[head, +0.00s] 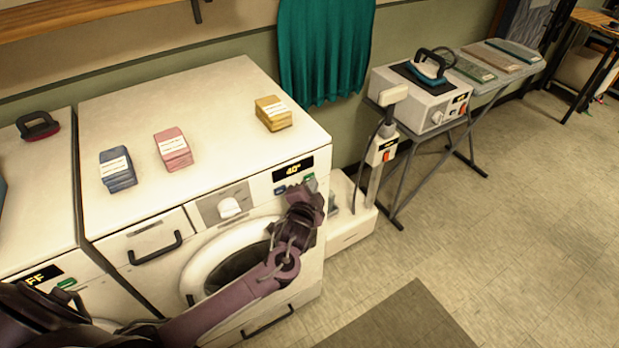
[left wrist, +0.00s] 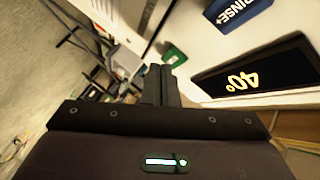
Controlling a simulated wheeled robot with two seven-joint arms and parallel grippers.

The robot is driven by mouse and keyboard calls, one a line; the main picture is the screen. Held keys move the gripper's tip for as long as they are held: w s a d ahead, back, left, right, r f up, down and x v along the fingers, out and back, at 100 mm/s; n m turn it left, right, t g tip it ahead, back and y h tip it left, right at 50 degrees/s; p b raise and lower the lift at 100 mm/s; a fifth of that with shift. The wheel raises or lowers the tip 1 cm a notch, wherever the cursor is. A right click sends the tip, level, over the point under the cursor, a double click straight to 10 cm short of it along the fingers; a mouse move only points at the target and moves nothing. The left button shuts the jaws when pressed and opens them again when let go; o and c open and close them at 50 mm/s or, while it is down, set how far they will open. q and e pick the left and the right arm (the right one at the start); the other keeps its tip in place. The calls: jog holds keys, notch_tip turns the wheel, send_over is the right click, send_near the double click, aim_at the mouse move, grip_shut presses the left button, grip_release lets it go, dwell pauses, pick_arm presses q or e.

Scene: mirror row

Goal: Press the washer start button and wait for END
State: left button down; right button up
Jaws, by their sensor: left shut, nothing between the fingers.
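The white washer (head: 110,205) stands at the centre left of the head view, with a round door below its panel. Its black display (head: 293,169) reads 40° in yellow; the display also shows upside down in the left wrist view (left wrist: 252,72). A green button (left wrist: 174,53) is at the panel in the left wrist view, close to my fingertips. I cannot tell whether they touch it. My left gripper (head: 311,187) is shut and empty in front of the panel's right end; its dark fingers (left wrist: 163,75) are together. My right gripper is not in view.
Blue (head: 118,172), pink (head: 173,150) and yellow (head: 273,114) stacks sit on the washer. Another machine stands left, its display (head: 42,276) partly hidden. A blue button marked RINSE+ (left wrist: 240,12) is near the display. An ironing board (head: 490,85) stands right; floor is clear ahead.

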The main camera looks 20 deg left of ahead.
pick_arm(q)
jog(key=shift+w+a, duration=0.2)
jog(key=shift+a, duration=0.15)
dwell(0.6)
dwell(0.3)
jog(key=shift+s+d+p, duration=0.35)
jog(key=shift+s+d, duration=0.15)
jog(key=shift+d, duration=0.15)
jog(key=s+d+p, duration=0.1)
jog(key=d, duration=0.1)
jog(key=s+d, duration=0.2)
jog(key=shift+p, duration=0.4)
dwell(0.5)
